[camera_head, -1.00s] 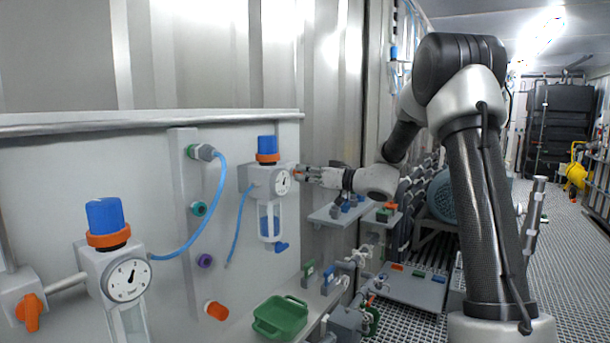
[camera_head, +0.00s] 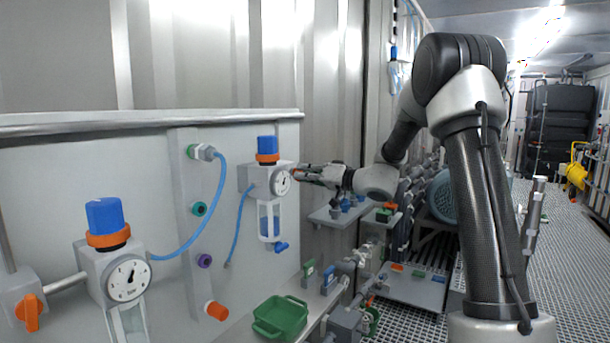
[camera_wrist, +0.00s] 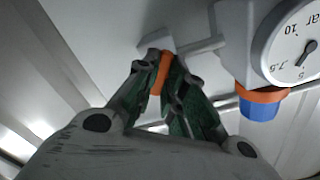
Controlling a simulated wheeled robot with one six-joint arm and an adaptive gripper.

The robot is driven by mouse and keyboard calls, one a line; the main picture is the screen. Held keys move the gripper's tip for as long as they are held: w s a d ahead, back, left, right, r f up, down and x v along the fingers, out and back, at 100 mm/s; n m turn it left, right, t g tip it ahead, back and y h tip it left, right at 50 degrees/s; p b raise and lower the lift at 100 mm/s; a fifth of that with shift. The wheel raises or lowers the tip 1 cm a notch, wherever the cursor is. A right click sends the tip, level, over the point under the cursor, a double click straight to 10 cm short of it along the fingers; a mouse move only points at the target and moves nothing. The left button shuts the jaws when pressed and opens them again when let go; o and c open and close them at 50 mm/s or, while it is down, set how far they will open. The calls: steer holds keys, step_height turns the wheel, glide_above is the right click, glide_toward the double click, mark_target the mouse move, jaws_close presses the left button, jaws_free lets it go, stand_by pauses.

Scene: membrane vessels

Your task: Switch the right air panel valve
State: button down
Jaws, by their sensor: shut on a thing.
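The right air panel valve has an orange handle (camera_wrist: 160,73) that shows between my fingers in the wrist view, on a grey block (camera_wrist: 157,43) with a short pipe to the gauge unit. My gripper (camera_wrist: 160,78) is shut on this orange handle, with one finger on each side. In the head view my gripper (camera_head: 300,174) is at the right end of the panel, just right of the right gauge unit (camera_head: 261,181) with its blue and orange cap. There the fingers mostly hide the handle.
The left gauge unit (camera_head: 106,262) and an orange left valve (camera_head: 31,312) are on the same panel (camera_head: 60,190). A blue hose (camera_head: 216,205) loops between the units. A green tray (camera_head: 281,316) sits below. Pipes and small valves (camera_head: 345,268) stand below my gripper.

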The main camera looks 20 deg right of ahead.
steer(key=m, duration=1)
steer(key=shift+f+m, duration=0.1)
steer(key=shift+m, duration=0.2)
stand_by(0.4)
steer(key=c, duration=1.5)
jaws_free()
steer(key=shift+d, duration=0.1)
steer(key=v, duration=1.1)
steer(key=shift+s+d, duration=0.3)
